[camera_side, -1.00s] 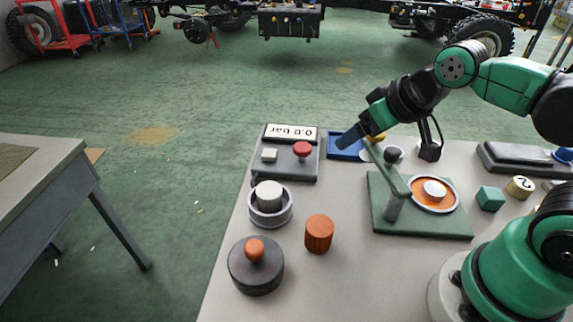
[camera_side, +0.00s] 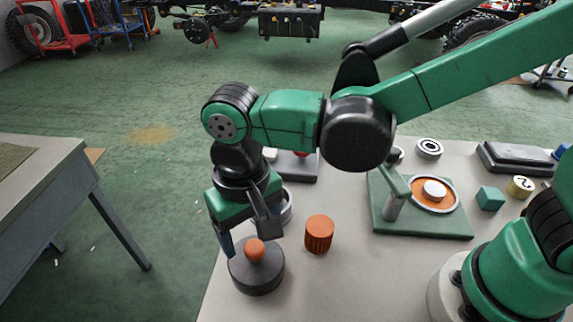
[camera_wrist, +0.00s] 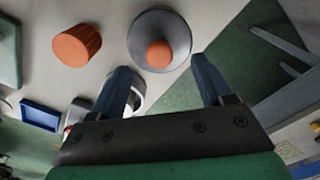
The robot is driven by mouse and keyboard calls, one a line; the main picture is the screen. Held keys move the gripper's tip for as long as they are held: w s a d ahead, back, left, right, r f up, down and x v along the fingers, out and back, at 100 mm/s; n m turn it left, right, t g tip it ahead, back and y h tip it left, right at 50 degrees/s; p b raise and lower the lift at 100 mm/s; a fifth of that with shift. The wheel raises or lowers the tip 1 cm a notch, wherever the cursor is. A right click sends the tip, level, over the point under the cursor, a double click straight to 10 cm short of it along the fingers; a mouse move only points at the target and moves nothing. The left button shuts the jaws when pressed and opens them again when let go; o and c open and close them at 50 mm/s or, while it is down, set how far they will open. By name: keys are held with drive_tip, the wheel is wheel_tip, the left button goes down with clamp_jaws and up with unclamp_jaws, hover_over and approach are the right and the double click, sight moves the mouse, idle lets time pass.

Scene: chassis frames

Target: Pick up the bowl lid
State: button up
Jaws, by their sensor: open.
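The bowl lid (camera_side: 257,275) is a dark grey round disc with an orange knob (camera_side: 254,250) on top. It sits at the near left corner of the table. It also shows in the wrist view (camera_wrist: 176,27), just beyond the fingertips. My gripper (camera_side: 248,242) is open and pointing down at the lid, with the knob near its fingertips in the side view. In the wrist view the two blue fingers (camera_wrist: 162,78) stand apart and empty, and the knob lies between their lines, a little ahead of the tips. I cannot tell whether a finger touches the lid.
An orange ribbed cylinder (camera_side: 319,234) stands close to the right of the lid. A grey ring-shaped container (camera_side: 287,206) is partly hidden behind my gripper. A green plate with a post (camera_side: 425,227) stands farther right. The table edge is close on the left.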

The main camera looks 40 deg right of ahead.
sight(254, 246)
drive_tip(key=shift+f, duration=2.1)
clamp_jaws()
